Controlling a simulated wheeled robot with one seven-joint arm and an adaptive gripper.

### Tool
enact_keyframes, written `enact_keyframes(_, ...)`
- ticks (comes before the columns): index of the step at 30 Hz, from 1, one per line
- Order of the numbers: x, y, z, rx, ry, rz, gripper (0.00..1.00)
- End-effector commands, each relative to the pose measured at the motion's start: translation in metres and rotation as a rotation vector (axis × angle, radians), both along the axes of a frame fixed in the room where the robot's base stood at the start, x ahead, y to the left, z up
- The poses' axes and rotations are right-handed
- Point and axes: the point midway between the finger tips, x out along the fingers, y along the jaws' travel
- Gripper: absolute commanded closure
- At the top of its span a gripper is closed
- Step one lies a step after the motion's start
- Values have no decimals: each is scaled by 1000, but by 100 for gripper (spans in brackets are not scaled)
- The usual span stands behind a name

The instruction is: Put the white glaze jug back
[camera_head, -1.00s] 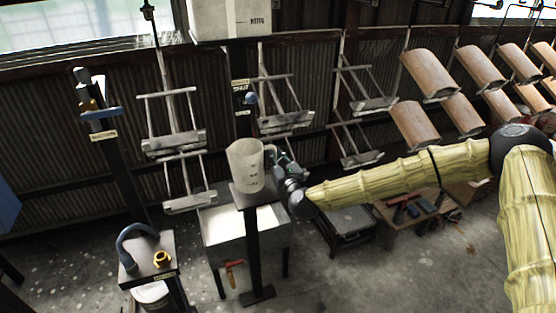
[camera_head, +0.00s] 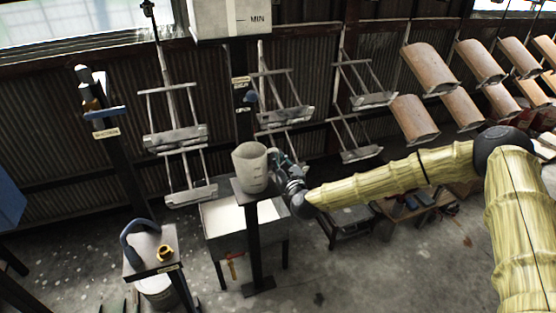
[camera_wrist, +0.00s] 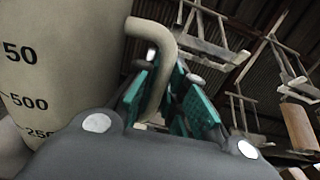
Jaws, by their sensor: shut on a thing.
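The white glaze jug (camera_head: 250,168) is an off-white beaker-like jug with dark markings, upright at the small dark top of a post stand (camera_head: 271,185). I cannot tell whether its base rests on that top or is just above it. My gripper (camera_head: 282,164) is at the jug's right side, shut on its handle. In the wrist view, the curved handle (camera_wrist: 160,65) passes between the green finger pads, and the jug body (camera_wrist: 60,60) with volume numbers fills the left. The jug's base is hidden there.
A pale-topped tank (camera_head: 222,220) with a red-handled valve stands behind the post. A second stand (camera_head: 140,262) with a blue hose and brass fitting is at lower left. Metal hanger racks (camera_head: 178,138) hang behind, with curved tiles (camera_head: 430,70) at right. A white container (camera_head: 228,18) is above.

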Motion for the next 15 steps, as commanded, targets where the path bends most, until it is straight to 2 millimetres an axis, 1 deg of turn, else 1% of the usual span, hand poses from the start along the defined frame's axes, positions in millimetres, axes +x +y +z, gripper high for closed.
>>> enact_keyframes(2,0,0,-1,2,-2,0,100)
enact_keyframes(3,0,0,-2,0,0,0,84)
enact_keyframes(5,0,0,-1,0,0,0,73)
enact_keyframes(6,0,0,-1,0,0,0,66)
enact_keyframes(15,0,0,-1,0,0,0,66)
